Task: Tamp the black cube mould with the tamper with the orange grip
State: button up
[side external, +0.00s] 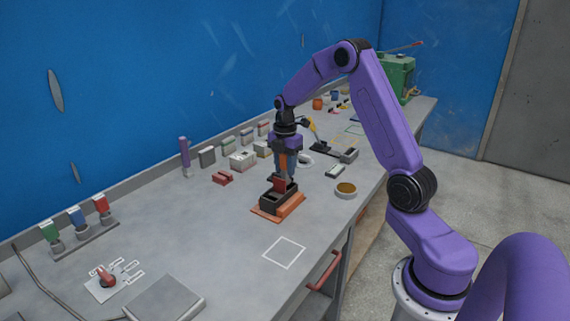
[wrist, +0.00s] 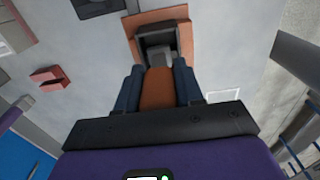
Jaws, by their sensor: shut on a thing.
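My gripper (side external: 286,172) points down over the work and is shut on the tamper's orange grip (side external: 283,161). In the wrist view the orange grip (wrist: 158,90) sits between my two blue fingers (wrist: 157,72). The tamper's grey foot (wrist: 158,60) shows just past the grip, at the opening of the black mould (wrist: 153,31). The black mould (side external: 271,203) stands on an orange base (side external: 264,215) on the bench, directly below my gripper. A dark red part shows at the mould's top in the side view. I cannot tell how deep the foot reaches.
A red block (side external: 222,178) lies left of the mould. A round tan-filled dish (side external: 346,189) stands to its right. Several small boxes (side external: 243,160) and a purple upright tool (side external: 184,153) stand along the back. A white square outline (side external: 284,252) marks clear bench in front.

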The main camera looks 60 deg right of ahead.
jog(key=shift+f, duration=1.35)
jog(key=shift+r, duration=1.8)
jog(key=shift+f, duration=0.1)
jog(key=shift+f, duration=1.7)
jog(key=shift+r, duration=1.8)
jog(key=shift+f, duration=0.1)
jog(key=shift+f, duration=1.7)
